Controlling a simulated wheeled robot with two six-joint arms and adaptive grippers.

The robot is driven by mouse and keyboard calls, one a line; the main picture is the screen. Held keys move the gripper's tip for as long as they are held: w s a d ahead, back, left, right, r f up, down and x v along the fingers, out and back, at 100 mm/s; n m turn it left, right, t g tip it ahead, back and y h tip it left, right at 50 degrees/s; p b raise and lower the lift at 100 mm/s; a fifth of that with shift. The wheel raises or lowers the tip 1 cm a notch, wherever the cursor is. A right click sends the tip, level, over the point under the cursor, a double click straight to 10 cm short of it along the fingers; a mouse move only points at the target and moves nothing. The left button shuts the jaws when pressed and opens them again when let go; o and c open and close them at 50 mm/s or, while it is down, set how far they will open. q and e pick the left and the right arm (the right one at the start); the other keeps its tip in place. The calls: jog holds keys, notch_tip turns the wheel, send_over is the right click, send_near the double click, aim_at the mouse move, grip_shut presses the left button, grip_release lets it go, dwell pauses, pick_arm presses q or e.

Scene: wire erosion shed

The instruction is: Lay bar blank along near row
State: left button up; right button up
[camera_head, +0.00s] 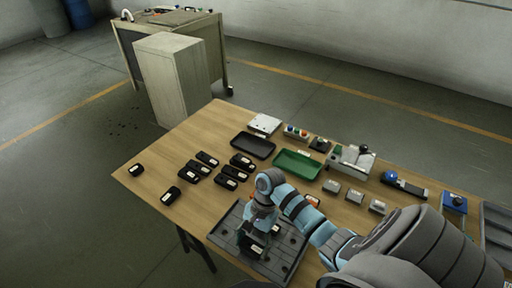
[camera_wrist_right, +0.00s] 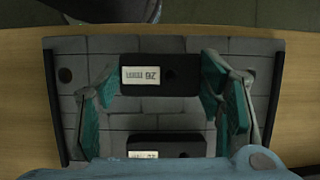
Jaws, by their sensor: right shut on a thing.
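The grey slotted plate (camera_head: 284,262) lies on the wooden table near its front edge. My right gripper (camera_head: 250,246) is down over it, pointing downward. My left gripper is not in view.
Several black labelled blocks (camera_head: 207,159) stand at the left of the table. A black tray (camera_head: 253,146) and a green tray (camera_head: 297,164) lie behind the plate. Small grey blocks (camera_head: 354,196) and a vise-like device (camera_head: 353,158) are to the right.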

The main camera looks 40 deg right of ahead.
jog(key=shift+w+f, duration=0.45)
jog(key=shift+w, duration=0.25)
jog(key=o, duration=1.7)
jog(key=shift+w+f, duration=0.15)
jog(key=shift+w, duration=0.35)
jog(key=shift+o, duration=1)
jog(key=shift+w, duration=0.1)
jog(key=shift+s, duration=0.2)
jog(key=shift+s+r, duration=0.45)
jog(key=shift+s, duration=0.1)
jog(key=shift+w+r+p, duration=0.1)
jog(key=shift+r+p, duration=0.35)
jog(key=shift+p, duration=0.35)
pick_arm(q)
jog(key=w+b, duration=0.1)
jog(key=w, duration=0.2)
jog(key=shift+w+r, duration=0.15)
pick_arm(e)
jog(key=v, duration=1.1)
jog(key=shift+w+d+r, duration=0.2)
jog(key=shift+w+d, duration=0.05)
jog(key=shift+w, duration=0.1)
